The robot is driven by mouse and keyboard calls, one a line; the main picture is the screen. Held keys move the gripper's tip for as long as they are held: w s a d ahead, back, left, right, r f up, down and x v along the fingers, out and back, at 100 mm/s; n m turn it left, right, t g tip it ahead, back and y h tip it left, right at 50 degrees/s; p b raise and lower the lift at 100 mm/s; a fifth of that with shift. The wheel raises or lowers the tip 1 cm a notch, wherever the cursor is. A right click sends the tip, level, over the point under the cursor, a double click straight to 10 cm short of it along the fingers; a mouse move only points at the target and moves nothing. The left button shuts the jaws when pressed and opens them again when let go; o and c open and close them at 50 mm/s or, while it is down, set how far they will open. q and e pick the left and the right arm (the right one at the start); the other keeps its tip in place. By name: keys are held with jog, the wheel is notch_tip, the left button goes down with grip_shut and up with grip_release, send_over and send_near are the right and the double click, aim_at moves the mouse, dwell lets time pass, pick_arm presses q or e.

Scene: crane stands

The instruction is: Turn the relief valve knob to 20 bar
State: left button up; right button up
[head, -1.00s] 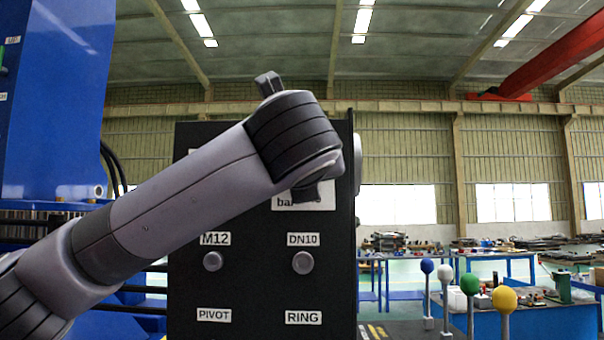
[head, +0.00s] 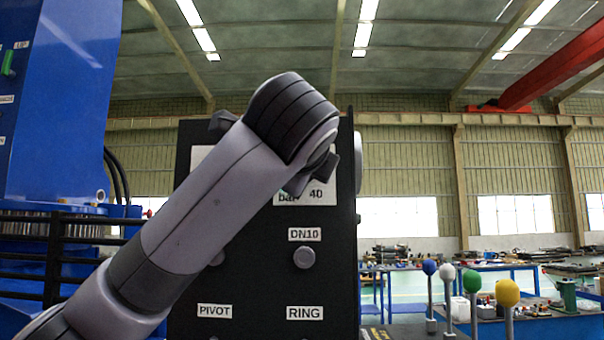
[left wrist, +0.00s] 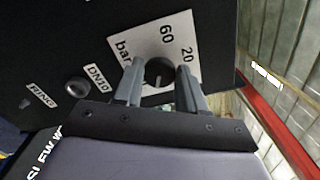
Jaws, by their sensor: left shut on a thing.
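The relief valve knob (left wrist: 158,72) is a dark round knob on a white dial plate (left wrist: 150,42) marked 60, 20 and bar. My left gripper (left wrist: 158,86) has one finger on each side of the knob and is shut on it. I cannot read clearly where the knob points. In the head view my left wrist hides the knob and most of the gripper. Only the lower part of the dial plate (head: 316,200), with bar and 40, shows clearly there. My right gripper is in neither view.
The black panel (head: 262,265) also carries a grey DN10 button (head: 304,257) and PIVOT and RING labels. Several ball-topped rods, such as the yellow one (head: 507,292), stand to the right. A blue machine (head: 60,110) is at the left.

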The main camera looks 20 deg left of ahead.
pick_arm(q)
jog(key=n+b, duration=0.1)
jog(key=n, duration=0.4)
jog(key=shift+f, duration=0.2)
jog(key=shift+n, duration=0.4)
jog(key=o, duration=1)
jog(key=shift+r, duration=0.1)
jog(key=b+v, duration=0.2)
jog(key=v, duration=0.5)
jog(key=shift+s+b, duration=0.15)
jog(key=shift+b, duration=0.2)
